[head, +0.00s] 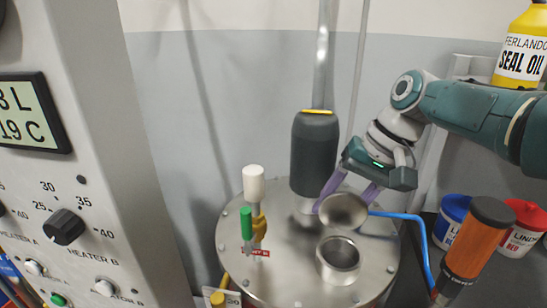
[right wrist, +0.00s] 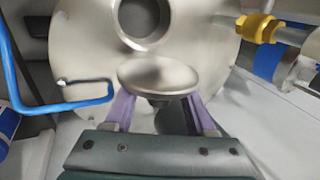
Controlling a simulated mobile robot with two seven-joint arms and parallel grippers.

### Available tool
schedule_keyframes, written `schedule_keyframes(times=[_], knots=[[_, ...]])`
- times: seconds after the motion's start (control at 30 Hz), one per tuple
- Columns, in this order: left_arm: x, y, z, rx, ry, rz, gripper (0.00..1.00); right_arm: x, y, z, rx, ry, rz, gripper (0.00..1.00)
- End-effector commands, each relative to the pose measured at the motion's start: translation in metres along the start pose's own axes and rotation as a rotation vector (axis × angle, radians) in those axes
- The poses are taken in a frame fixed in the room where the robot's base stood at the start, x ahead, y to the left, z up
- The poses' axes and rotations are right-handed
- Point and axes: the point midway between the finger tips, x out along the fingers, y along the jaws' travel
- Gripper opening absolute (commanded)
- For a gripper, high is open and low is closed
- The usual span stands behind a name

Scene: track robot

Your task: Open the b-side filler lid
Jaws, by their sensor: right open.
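The b-side filler lid (head: 343,211) is a round steel disc. It stands tilted up behind the open filler neck (head: 338,259) on the steel tank top (head: 285,262), so the neck's mouth is uncovered. In the right wrist view the lid (right wrist: 158,73) lies between the neck opening (right wrist: 141,17) and my gripper. My right gripper (head: 341,200) is open, its purple fingers behind the lid; in the right wrist view the fingers (right wrist: 160,103) are spread on either side below it. Whether they touch it is unclear. My left gripper is out of view.
A dark cylinder (head: 315,155) with a pipe stands behind the neck. White and green-handled valves (head: 254,205) stand left. A blue tube (head: 415,222) bends past the right side, near an orange-handled tool (head: 477,238). A heater panel (head: 85,225) fills the left.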

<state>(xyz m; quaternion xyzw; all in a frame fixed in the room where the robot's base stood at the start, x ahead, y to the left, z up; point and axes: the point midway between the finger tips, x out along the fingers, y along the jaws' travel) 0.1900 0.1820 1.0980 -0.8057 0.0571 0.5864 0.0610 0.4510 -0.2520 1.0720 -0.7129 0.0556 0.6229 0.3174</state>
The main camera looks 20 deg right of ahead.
Motion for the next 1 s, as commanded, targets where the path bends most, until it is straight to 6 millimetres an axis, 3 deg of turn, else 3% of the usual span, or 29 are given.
schedule_keyframes(times=[0.03, 0.17, 0.43, 1.0], knots=[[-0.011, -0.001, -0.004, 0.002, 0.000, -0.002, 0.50, -0.015, -0.001, 0.000, 0.000, 0.002, 0.002, 0.56], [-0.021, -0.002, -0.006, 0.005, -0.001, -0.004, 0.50, -0.039, -0.001, -0.001, 0.000, 0.003, 0.001, 0.56], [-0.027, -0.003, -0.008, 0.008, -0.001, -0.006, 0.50, -0.077, 0.000, -0.001, 0.000, 0.003, 0.000, 0.56], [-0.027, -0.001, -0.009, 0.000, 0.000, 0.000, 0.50, -0.085, 0.000, 0.000, 0.001, 0.000, 0.001, 0.56]])
